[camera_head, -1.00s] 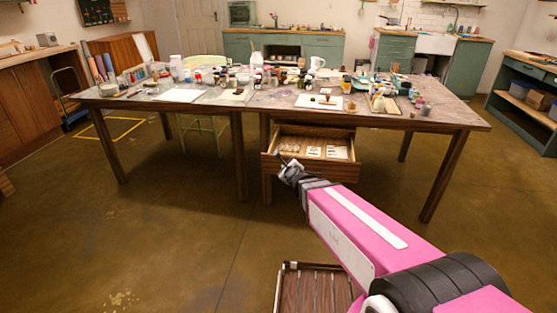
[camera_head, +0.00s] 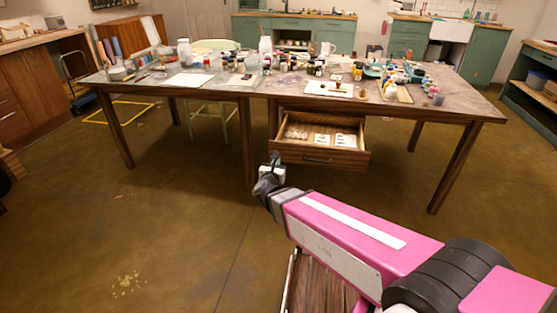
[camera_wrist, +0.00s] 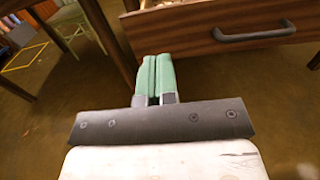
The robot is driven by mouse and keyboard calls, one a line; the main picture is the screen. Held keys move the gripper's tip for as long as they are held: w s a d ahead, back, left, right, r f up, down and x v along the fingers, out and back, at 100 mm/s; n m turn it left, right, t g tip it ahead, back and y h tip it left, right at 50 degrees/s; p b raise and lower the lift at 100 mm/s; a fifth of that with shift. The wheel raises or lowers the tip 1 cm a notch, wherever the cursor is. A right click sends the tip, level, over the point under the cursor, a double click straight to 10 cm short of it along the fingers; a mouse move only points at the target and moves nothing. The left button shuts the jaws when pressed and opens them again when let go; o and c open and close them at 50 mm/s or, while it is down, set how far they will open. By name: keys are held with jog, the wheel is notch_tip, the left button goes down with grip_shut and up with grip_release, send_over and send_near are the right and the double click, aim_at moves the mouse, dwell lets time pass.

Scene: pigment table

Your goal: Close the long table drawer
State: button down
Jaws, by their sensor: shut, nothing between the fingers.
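The long table (camera_head: 225,92) stands ahead in the head view, its top crowded with jars. Its wooden drawer (camera_head: 318,157) hangs open under the right half, with small white cards and pale round items inside. A dark bar handle is on the drawer front; in the wrist view the handle (camera_wrist: 254,36) is at the upper right. My gripper (camera_head: 276,160) is in front of the drawer's left end in the head view. In the wrist view its green fingers (camera_wrist: 155,62) are together, empty, below and left of the handle, apart from it.
A table leg (camera_head: 247,145) stands just left of the drawer, close to my gripper. A green chair (camera_head: 215,110) is behind the table's left half. The floor (camera_head: 150,220) in front of the table is clear.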

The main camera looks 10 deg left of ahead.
aim_at(295, 112)
jog(key=w, duration=1.2)
jog(key=shift+w+d, duration=0.1)
jog(key=shift+d, duration=0.1)
jog(key=w, duration=2)
jog(key=w+d, duration=0.1)
jog(key=w, duration=0.9)
jog(key=shift+w, duration=0.3)
jog(key=shift+w, duration=0.15)
